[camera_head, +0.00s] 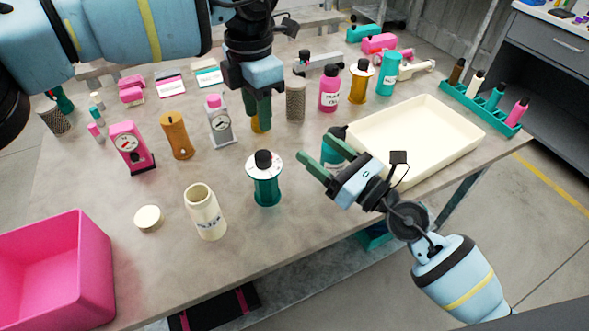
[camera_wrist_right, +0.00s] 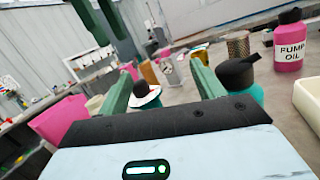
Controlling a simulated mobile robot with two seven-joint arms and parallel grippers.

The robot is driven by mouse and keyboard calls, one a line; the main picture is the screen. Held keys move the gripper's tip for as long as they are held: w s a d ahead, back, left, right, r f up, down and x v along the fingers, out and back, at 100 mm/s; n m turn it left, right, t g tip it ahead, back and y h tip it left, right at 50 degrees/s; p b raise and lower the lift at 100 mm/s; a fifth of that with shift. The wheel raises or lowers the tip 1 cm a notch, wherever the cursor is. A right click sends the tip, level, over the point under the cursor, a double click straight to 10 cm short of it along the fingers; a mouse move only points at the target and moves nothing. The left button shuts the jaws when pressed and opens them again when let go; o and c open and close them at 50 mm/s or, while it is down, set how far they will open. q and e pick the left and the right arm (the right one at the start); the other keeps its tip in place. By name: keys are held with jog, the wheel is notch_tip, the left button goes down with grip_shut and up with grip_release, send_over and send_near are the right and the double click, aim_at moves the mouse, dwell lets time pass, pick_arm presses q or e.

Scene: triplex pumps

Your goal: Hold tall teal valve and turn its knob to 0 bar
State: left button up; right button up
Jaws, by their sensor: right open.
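The tall teal valve (camera_head: 267,191), with a white dial and black knob (camera_head: 263,159), stands upright near the table's middle; its dial reading is too small to read. My right gripper (camera_head: 325,160) is open and empty, to the right of the valve and apart from it. In the right wrist view, the valve's white dial and black knob (camera_wrist_right: 143,92) show between the open fingers (camera_wrist_right: 163,85). My left gripper (camera_head: 258,112) points down behind the valve, in front of a yellow item, not touching the valve. Whether its fingers are closed is unclear.
A teal bottle with a black cap (camera_head: 333,154) stands behind my right fingers. A cream jar (camera_head: 205,215) and round lid (camera_head: 148,218) are left of the valve. A cream tray (camera_head: 470,146) lies right; a pink bin (camera_head: 95,270) stands front left. Bare table lies in front of the valve.

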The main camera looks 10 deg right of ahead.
aim_at(265, 183)
jog(key=a+f+n+g, duration=0.1)
jog(key=a, duration=0.1)
jog(key=a+f+n+g+y, duration=0.1)
jog(key=a+n+g, duration=0.1)
jog(key=s+a+f+n+g, duration=0.1)
jog(key=shift+a+f+n+g+y, duration=0.25)
jog(key=shift+a+n+g+y, duration=0.05)
jog(key=shift+a+n+g, duration=0.1)
jog(key=shift+f, duration=0.1)
notch_tip(265, 183, down, 8)
jog(key=shift+w+r, duration=0.1)
jog(key=shift+r, duration=0.1)
jog(key=x, duration=0.7)
jog(key=shift+w+a, duration=0.15)
